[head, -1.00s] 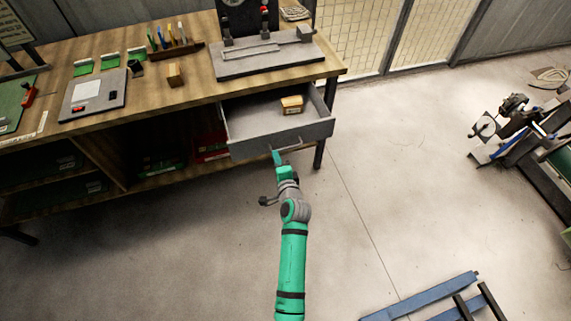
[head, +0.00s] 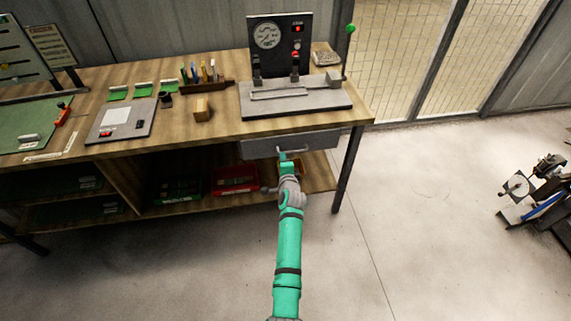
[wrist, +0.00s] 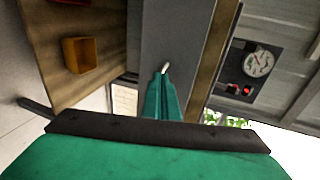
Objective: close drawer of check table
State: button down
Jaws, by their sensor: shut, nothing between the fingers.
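The check table (head: 215,124) has a wooden top and stands along the wall. Its grey drawer (head: 318,141) sits under the right part of the top, with its front close beneath the table edge and its inside out of sight. My gripper (head: 283,156) is shut and empty, with its fingertips at the drawer's handle (head: 292,151). In the wrist view the green fingers (wrist: 162,90) point at the grey drawer front (wrist: 172,45), and a pale bit of the handle shows at their tips. Whether they touch the front is hard to tell.
A gauge panel (head: 280,42) and a grey fixture (head: 295,99) stand on the top above the drawer. A lower shelf holds a red bin (head: 234,180) and an orange bin (wrist: 79,54). A table leg (head: 347,170) is right of my arm. The floor in front is clear.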

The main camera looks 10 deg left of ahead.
jog(key=shift+w+a+r, duration=0.1)
jog(key=shift+w+a, duration=0.2)
jog(key=shift+a, duration=0.1)
jog(key=shift+a+r, duration=0.15)
jog(key=d+v, duration=0.1)
jog(key=v, duration=1.3)
jog(key=shift+f, duration=0.25)
jog(key=shift+s+d, duration=0.1)
jog(key=shift+s, duration=0.05)
